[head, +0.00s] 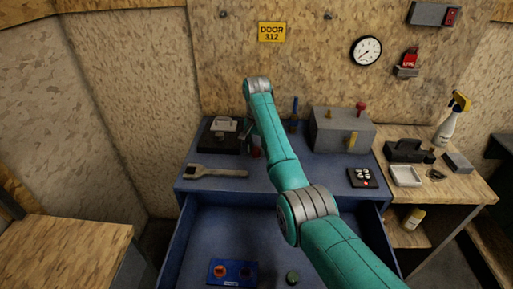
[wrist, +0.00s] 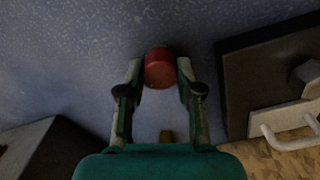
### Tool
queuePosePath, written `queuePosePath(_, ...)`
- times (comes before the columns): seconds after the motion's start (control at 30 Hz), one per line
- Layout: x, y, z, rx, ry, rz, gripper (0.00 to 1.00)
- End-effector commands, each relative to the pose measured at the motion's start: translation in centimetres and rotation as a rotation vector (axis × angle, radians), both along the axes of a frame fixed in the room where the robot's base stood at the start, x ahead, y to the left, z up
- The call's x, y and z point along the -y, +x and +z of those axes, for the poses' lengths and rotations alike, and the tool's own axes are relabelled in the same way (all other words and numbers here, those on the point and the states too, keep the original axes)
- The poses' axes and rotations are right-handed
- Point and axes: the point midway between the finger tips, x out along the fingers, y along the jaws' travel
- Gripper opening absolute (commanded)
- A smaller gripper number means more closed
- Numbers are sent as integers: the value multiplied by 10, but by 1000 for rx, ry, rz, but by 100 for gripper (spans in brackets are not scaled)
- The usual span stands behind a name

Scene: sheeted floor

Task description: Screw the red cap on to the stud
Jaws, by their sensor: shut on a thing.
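The red cap (wrist: 160,70) sits between the two fingertips of my gripper (wrist: 159,82) in the wrist view, with a finger against each side. My gripper is shut on it. In the head view the cap is a small red patch (head: 256,153) low over the blue bench top, partly hidden by my teal arm. I cannot tell whether the cap touches anything below it.
A black block with a pale handle (head: 222,125) stands left of my gripper; a grey box (head: 342,131) stands to the right.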

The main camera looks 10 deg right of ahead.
Motion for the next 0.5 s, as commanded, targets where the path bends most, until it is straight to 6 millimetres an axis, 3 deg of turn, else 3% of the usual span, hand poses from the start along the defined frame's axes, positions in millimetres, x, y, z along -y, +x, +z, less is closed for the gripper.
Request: queuePosePath(0.5, 0, 0, 0, 0, 0, -585, 0)
